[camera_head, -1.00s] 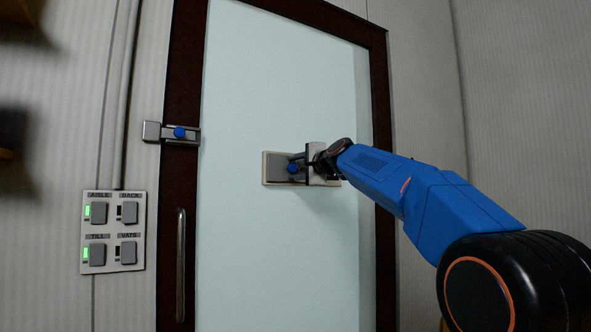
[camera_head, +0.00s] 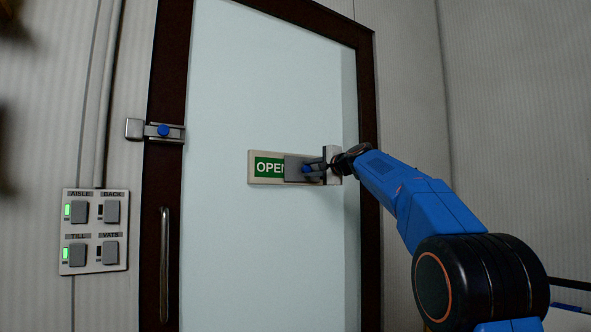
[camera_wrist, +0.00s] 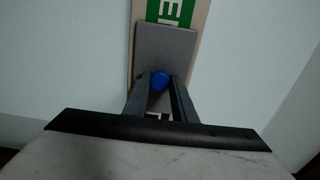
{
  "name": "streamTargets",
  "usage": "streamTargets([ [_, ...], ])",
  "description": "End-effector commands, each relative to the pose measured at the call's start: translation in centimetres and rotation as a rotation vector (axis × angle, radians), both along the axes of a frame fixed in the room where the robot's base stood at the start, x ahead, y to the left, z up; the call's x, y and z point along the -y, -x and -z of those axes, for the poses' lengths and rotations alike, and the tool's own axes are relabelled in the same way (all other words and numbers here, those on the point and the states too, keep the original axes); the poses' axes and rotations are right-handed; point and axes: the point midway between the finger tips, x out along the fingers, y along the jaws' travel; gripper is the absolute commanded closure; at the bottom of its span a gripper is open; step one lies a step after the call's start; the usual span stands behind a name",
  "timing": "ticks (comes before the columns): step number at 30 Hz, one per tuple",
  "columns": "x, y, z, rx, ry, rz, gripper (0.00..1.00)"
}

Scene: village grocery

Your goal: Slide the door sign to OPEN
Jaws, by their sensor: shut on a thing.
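The door sign (camera_head: 252,167) is a cream-framed board on the pale door panel. Its left part shows a green field with white letters "OPE"; the rest is covered by a grey slider (camera_head: 292,168) with a blue knob (camera_head: 306,169). My gripper (camera_head: 318,168) is at the sign's right part, shut on the blue knob. In the wrist view the knob (camera_wrist: 160,80) sits between my two dark fingers, with the grey slider (camera_wrist: 165,45) behind it. A piece of the green field (camera_wrist: 170,12) shows beyond the slider.
A latch with a blue knob (camera_head: 163,131) is on the door's left frame. A vertical handle (camera_head: 165,265) is below it. A panel of several switches (camera_head: 95,231) is on the wall at left; the AISLE and TILL lights glow green.

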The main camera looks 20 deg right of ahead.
Motion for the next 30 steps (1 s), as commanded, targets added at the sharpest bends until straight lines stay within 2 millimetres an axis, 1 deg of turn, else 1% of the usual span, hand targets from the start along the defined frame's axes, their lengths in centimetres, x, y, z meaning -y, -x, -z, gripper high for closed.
streamTargets([
  [1,1.3,-0.4,0.2,-0.002,0.000,0.004,1.00],
  [6,3.4,-1.2,0.1,-0.002,0.000,0.002,1.00],
  [12,4.4,-1.5,0.1,-0.002,0.000,0.001,1.00],
  [21,4.5,-1.5,0.1,-0.001,-0.001,0.003,1.00],
  [22,4.5,-1.5,0.1,-0.001,-0.001,0.004,0.71],
  [24,4.5,-1.5,0.1,-0.001,-0.001,0.003,0.57],
  [30,4.4,-1.5,0.1,-0.001,-0.001,0.002,0.57],
])
